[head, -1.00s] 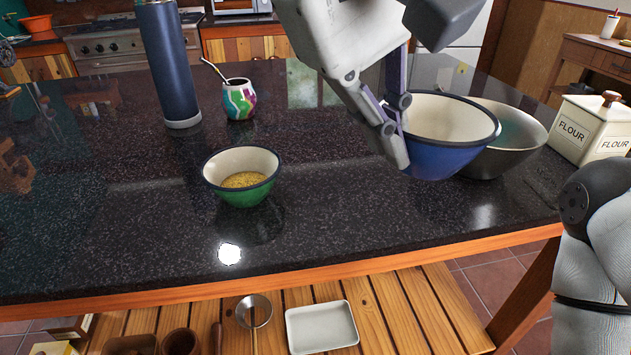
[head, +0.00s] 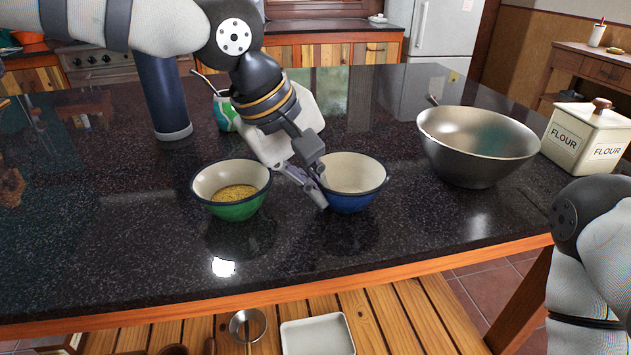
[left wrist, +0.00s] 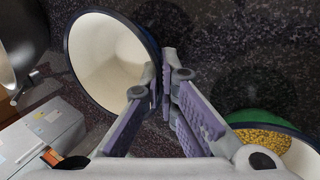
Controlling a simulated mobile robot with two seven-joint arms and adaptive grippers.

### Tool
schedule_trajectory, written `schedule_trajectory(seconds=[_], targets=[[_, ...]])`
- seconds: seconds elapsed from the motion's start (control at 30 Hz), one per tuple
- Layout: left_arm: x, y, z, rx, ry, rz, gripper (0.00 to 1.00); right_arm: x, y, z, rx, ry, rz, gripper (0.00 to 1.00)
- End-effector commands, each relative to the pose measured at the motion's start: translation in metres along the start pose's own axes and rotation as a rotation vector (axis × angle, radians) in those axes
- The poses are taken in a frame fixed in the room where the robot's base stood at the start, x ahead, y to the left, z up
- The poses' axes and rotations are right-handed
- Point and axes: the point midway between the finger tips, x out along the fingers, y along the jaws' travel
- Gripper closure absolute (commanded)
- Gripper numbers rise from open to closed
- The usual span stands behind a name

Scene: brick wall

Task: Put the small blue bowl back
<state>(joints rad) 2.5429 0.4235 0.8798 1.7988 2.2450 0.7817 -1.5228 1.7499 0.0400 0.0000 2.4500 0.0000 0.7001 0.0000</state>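The small blue bowl (head: 352,199), cream inside, is upright at the right of the green bowl (head: 237,208), apart from it. I cannot tell whether it touches the counter or hangs just above. My left gripper (head: 316,188) is at its left rim, fingers shut on the bowl wall. In the left wrist view, the blue bowl (left wrist: 105,60) is left of my fingertips (left wrist: 172,88), its rim running to them. The bowl appears empty. The green bowl, holding yellow grain, also shows in the left wrist view (left wrist: 262,117). My right gripper is out of view.
A large metal bowl (head: 465,160) stands to the right, with a flour box (head: 580,140) beyond it. The dark counter (head: 420,225) is clear in front of the bowls.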

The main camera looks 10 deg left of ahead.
Motion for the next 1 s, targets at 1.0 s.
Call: schedule_trajectory(seconds=[1.0], targets=[[-0.105,0.001,-0.001,-0.002,0.0,0.001,0.75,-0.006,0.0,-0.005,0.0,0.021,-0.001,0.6]])
